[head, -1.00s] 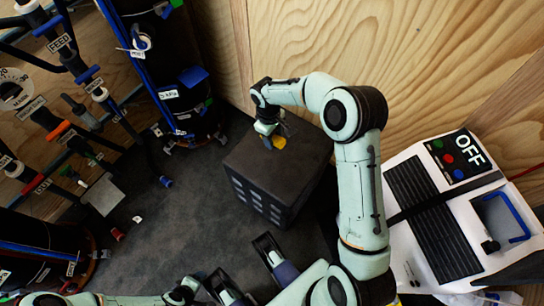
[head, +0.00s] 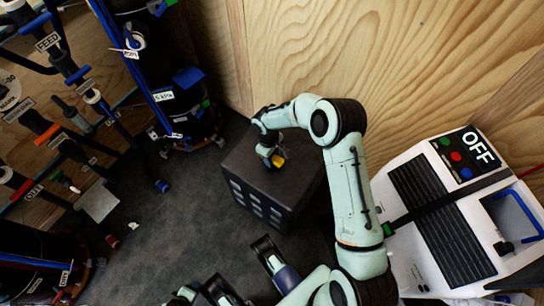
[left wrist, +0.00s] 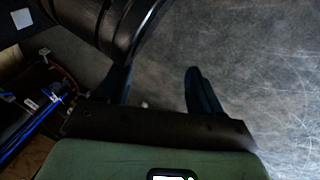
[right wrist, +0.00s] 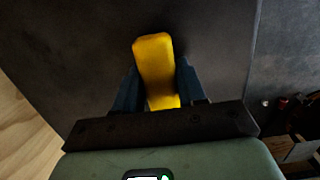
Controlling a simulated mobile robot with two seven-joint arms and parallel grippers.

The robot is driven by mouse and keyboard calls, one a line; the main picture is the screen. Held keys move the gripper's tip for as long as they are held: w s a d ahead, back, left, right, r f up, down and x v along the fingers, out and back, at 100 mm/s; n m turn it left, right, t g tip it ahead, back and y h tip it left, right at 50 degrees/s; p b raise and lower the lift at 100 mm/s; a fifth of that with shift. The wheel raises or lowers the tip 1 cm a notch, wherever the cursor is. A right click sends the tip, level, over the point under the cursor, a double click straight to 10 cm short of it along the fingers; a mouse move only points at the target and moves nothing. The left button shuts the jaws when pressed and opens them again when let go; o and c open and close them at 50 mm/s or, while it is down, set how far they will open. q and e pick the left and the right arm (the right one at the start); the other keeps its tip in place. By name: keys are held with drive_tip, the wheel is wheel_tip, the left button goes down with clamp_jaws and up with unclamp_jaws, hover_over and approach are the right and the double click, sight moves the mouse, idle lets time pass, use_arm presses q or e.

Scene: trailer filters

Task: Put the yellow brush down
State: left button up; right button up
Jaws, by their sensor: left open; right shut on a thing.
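The yellow brush (head: 278,161) is between the fingers of my right gripper (head: 272,158), over the top of the dark box (head: 240,170). In the right wrist view the yellow brush (right wrist: 155,68) sticks out forward past the two blue-black fingers, which are shut on it. The dark box top (right wrist: 90,45) lies behind it there. I cannot tell whether the brush touches the box. My left gripper (left wrist: 160,92) is open and empty above the grey floor.
A white machine (head: 415,240) with an OFF panel stands at the right. Pipes with labelled valves (head: 70,75) and dark cylinders (head: 185,105) stand at the left. A wooden wall (head: 400,60) rises behind the box. Grey floor (head: 185,225) is clear left of the box.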

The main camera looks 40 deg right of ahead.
use_arm(q)
drive_tip(key=shift+s+f, duration=0.1)
use_arm(e)
drive_tip(key=shift+f, duration=0.1)
drive_tip(key=shift+f, duration=0.2)
drive_tip(key=o, duration=1.2)
use_arm(q)
drive_tip(key=shift+s+f, duration=0.2)
drive_tip(key=shift+s, duration=0.05)
drive_tip(key=shift+r, duration=0.1)
use_arm(e)
drive_tip(key=shift+r, duration=0.1)
drive_tip(key=r, duration=0.2)
drive_tip(key=r+p, duration=0.1)
drive_tip(key=r, duration=0.1)
drive_tip(key=w+r+p, duration=0.1)
drive_tip(key=r, duration=0.1)
drive_tip(key=shift+r, duration=0.15)
use_arm(q)
drive_tip(key=shift+h, duration=0.3)
drive_tip(key=r, duration=0.1)
drive_tip(key=d+r, duration=0.1)
drive_tip(key=r, duration=0.1)
drive_tip(key=d+r+p, duration=0.1)
drive_tip(key=shift+s+r, duration=0.1)
drive_tip(key=shift+r, duration=0.3)
use_arm(e)
wheel_tip(320, 180, up, 7)
drive_tip(key=shift+w, duration=0.4)
